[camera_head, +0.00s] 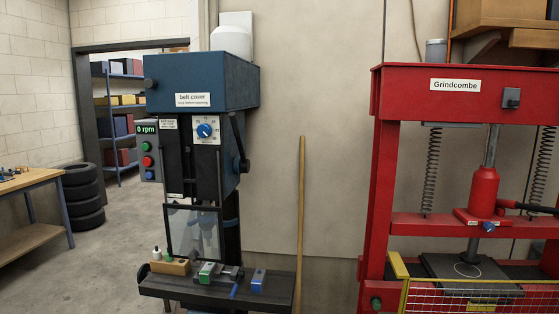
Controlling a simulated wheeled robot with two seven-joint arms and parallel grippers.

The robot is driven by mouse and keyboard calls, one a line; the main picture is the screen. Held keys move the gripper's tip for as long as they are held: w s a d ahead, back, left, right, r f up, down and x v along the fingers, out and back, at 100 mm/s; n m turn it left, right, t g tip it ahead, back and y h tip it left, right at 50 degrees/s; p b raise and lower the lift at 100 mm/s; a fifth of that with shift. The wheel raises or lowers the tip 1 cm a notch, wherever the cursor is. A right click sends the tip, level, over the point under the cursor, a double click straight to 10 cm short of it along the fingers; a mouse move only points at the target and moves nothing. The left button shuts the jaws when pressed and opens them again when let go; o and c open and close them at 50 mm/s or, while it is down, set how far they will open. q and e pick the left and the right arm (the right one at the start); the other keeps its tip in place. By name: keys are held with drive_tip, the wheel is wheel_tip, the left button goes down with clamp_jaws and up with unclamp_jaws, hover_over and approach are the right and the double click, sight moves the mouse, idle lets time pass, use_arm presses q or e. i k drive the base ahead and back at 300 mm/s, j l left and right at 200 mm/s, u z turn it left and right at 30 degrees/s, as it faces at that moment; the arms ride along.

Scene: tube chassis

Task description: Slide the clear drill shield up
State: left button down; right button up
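The clear drill shield (180,228) is a see-through panel in a dark frame on the front of the blue drill press (215,82). It hangs low, below the press head, with its lower edge just above the dark drill table (270,290). Parts behind it show through the panel. Neither of my grippers shows in the head view.
A wooden block (171,266), a green-topped part (208,272) and a blue block (258,281) sit on the drill table. A wooden pole (301,225) leans on the wall to the right. A red press (385,160) stands further right. Stacked tyres (83,196) and a workbench (25,183) stand left.

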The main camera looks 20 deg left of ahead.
sight(193, 256)
drive_tip(key=u, duration=1.25)
